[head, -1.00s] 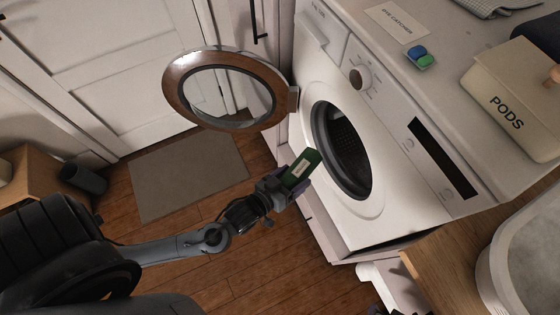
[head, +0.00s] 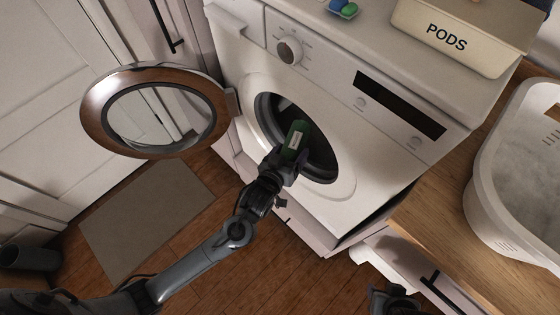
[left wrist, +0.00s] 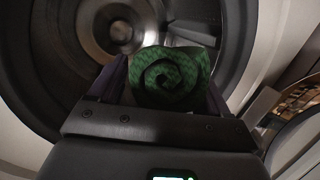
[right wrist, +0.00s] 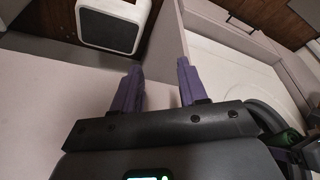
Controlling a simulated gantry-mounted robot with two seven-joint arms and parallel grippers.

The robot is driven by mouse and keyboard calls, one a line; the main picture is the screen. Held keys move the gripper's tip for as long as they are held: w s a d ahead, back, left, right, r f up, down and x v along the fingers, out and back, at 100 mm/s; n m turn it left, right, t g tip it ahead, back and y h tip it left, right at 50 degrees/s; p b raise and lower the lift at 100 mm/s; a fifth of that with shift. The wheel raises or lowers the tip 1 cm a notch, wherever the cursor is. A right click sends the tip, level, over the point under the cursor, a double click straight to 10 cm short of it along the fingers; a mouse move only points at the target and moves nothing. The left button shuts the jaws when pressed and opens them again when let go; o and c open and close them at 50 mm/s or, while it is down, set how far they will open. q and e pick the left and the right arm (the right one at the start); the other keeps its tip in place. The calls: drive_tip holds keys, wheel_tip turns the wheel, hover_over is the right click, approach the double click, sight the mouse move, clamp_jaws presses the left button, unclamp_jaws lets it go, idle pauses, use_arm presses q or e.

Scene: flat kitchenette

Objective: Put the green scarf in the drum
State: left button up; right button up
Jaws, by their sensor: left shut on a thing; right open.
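The green scarf (head: 295,138) is rolled up, with a pale label on its side. My left gripper (head: 287,160) is shut on it and holds it at the mouth of the washing machine's drum (head: 322,163). In the left wrist view the scarf's spiral end (left wrist: 168,77) sits between the fingers, with the metal drum interior (left wrist: 95,25) beyond it. Whether the scarf touches the rim I cannot tell. My right gripper (right wrist: 155,90) is open and empty in the right wrist view; part of it shows low in the head view (head: 392,298).
The round machine door (head: 97,112) stands open to the left. A white laundry basket (head: 480,205) stands on the wooden counter at right. A PODS box (head: 450,40) and coloured pods (head: 343,9) are on top of the machine. A mat (head: 145,220) lies on the floor.

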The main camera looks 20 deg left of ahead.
sight(309, 140)
use_arm(q)
drive_tip(key=w+d, duration=0.1)
drive_tip(key=w, duration=0.1)
drive_tip(key=w+d+f+b, duration=0.1)
drive_tip(key=w, duration=0.2)
drive_tip(key=w+d+b, duration=0.1)
drive_tip(key=w, duration=0.1)
drive_tip(key=shift+w+f, duration=0.3)
drive_tip(key=shift+f, duration=0.1)
drive_tip(key=w+d+f+b, duration=0.2)
drive_tip(key=w+d+b, duration=0.2)
drive_tip(key=w, duration=0.6)
drive_tip(key=shift+b, duration=0.7)
drive_tip(key=shift+d, duration=0.1)
drive_tip(key=o, duration=1)
drive_tip(key=shift+o, duration=0.2)
drive_tip(key=shift+f, duration=0.1)
